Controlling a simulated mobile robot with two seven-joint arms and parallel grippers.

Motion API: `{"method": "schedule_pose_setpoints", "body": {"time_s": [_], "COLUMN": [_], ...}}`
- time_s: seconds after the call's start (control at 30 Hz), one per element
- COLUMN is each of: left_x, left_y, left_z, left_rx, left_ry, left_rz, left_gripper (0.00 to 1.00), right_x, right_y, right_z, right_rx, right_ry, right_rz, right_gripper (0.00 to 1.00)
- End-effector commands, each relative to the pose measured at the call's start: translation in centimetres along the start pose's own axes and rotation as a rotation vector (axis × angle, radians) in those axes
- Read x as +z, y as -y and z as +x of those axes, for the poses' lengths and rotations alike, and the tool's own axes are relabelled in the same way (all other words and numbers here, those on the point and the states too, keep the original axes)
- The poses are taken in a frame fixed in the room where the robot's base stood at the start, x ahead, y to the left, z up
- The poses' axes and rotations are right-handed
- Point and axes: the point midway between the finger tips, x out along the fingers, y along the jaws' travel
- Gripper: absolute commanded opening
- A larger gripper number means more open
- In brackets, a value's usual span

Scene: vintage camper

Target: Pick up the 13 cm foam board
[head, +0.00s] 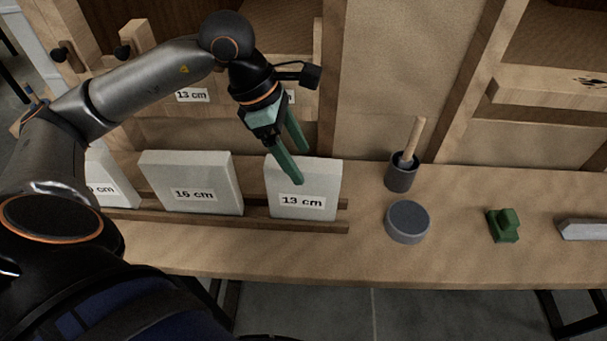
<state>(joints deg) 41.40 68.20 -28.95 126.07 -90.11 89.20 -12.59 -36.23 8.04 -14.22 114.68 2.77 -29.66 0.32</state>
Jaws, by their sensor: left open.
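The 13 cm foam board (318,185) is a pale upright slab with a "13 cm" label. It stands at the right end of a wooden rack (270,224) on the bench. My left gripper (300,165) is open and empty, its green fingers pointing down at the board's top edge. The fingers hide part of the board's upper left. Whether they touch the board I cannot tell. My right gripper is not in view.
The 16 cm board (190,178) and another partly hidden board (112,178) stand left in the rack. Right of it are a dark cup with a wooden handle (401,175), a grey round disc (407,221), a green block (503,226) and a grey bar (585,229). Shelving rises behind.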

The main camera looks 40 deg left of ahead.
Motion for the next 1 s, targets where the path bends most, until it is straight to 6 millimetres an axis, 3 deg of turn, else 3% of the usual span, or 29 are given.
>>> {"method": "schedule_pose_setpoints", "body": {"time_s": [0.47, 1.0], "left_x": [0.3, 0.2], "left_y": [0.9, 0.8], "left_z": [5.4, 5.8], "left_rx": [-0.004, -0.002], "left_ry": [0.002, 0.002], "left_rz": [0.000, 0.000], "left_gripper": [0.79, 0.79], "right_x": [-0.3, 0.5], "right_y": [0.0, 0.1], "right_z": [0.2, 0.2], "right_rx": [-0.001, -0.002], "right_ry": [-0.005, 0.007], "right_rz": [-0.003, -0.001], "right_gripper": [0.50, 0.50]}}
